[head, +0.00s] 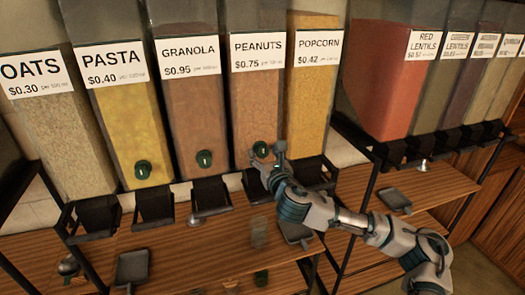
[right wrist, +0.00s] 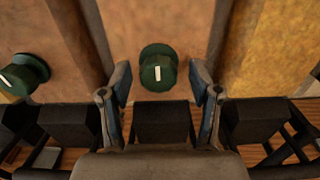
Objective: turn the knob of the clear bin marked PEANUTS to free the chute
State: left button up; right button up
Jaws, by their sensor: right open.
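The clear bin marked PEANUTS (head: 257,105) stands between the GRANOLA and POPCORN bins. Its dark green knob (head: 262,149) is low on its front, and its black chute (head: 258,183) is below. In the right wrist view the knob (right wrist: 158,68) has an upright white mark and sits ahead of and between the fingers. My right gripper (head: 267,162) is at the PEANUTS bin, just below and beside the knob. It also shows in the right wrist view (right wrist: 160,95), open, with a finger on each side and nothing between them touching. My left gripper is not in view.
The GRANOLA knob (head: 204,159) is close on the left, and the PASTA knob (head: 143,170) is further left. The POPCORN bin (head: 312,95) is on the right.

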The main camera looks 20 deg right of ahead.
jog(key=shift+w+d, duration=0.1)
jog(key=shift+w, duration=0.65)
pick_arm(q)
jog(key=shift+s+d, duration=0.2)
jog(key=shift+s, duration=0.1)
pick_arm(e)
jog(key=shift+a, duration=0.2)
jog(key=shift+c, duration=1.2)
jog(key=c, duration=0.7)
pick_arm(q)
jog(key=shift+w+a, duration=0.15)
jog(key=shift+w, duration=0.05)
pick_arm(e)
jog(key=shift+c, duration=0.2)
